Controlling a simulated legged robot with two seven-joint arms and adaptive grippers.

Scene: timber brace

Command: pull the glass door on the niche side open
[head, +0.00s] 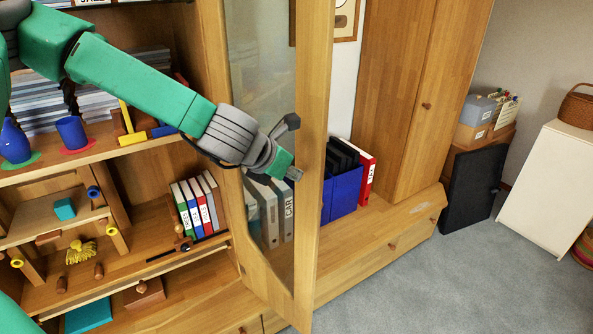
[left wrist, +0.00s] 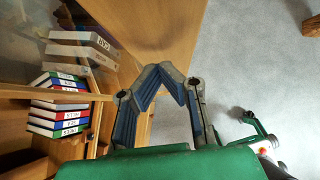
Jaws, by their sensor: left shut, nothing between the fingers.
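The glass door on the niche side has a wooden frame (head: 313,140) and a clear pane (head: 262,75). It stands ajar, angled out from the cabinet, with its free edge toward me. Its wood also shows in the left wrist view (left wrist: 150,22). My left gripper (head: 293,150) is in front of the pane, close to the free edge of the frame. In the left wrist view its fingers (left wrist: 162,72) meet at the tips, with nothing between them. I cannot tell whether they touch the door. No handle is visible on the door. My right gripper is not in view.
Behind the door is a niche with blue folders (head: 346,192) and a red binder (head: 366,177). Open shelves with binders (head: 195,205) and a blue cup (head: 72,132) lie left. A dark panel (head: 474,187) leans at right. The carpet (head: 440,280) in front is clear.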

